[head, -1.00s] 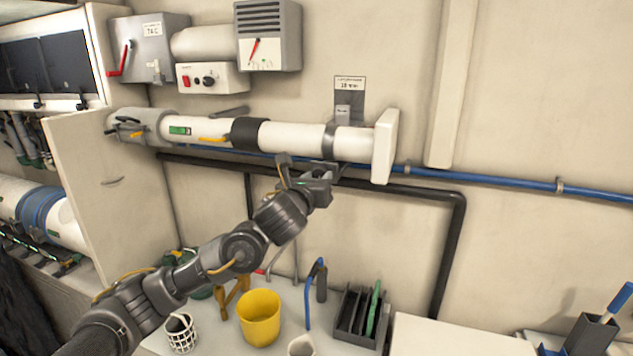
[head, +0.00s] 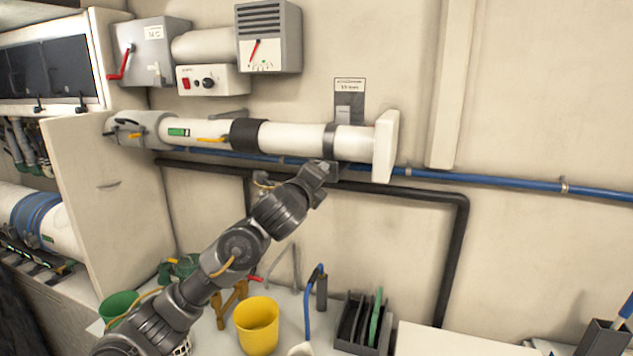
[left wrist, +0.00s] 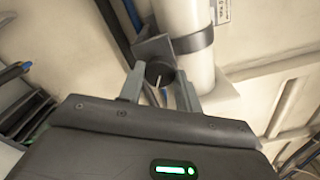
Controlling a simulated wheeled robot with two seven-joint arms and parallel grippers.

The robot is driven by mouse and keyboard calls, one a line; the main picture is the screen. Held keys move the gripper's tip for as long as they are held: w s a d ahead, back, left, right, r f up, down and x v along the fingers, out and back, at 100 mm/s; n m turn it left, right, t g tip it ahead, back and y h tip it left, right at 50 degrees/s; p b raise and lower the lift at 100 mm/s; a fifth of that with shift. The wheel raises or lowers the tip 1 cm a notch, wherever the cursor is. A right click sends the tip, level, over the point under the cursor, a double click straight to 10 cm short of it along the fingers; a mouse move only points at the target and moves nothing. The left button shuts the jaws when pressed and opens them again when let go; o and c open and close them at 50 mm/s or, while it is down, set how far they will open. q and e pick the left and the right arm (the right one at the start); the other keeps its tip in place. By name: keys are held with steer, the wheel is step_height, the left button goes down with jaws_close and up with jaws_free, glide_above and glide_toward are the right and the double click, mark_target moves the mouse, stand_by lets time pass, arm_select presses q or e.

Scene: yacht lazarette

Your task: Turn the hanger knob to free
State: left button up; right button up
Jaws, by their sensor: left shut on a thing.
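The hanger knob (left wrist: 160,71) is a dark round knob with a pale line across its face. It sits under a grey block-shaped bracket (left wrist: 152,47) beside the white pipe (left wrist: 188,30). In the left wrist view my left gripper (left wrist: 160,84) has one finger on each side of the knob and is shut on it. In the head view my left gripper (head: 325,172) is just below the grey hanger band (head: 329,141) on the pipe, and the knob is hidden there. My right gripper is in neither view.
A blue pipe (head: 480,178) and a black pipe (head: 459,240) run along the wall behind my gripper. Below stand a yellow bucket (head: 257,325) and a dark slotted rack (head: 353,330). A label (head: 349,85) hangs above the band.

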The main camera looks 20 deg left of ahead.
arm_select(q)
steer(key=shift+n+p, duration=1.45)
steer(key=shift+n, duration=10.55)
steer(key=o, duration=1)
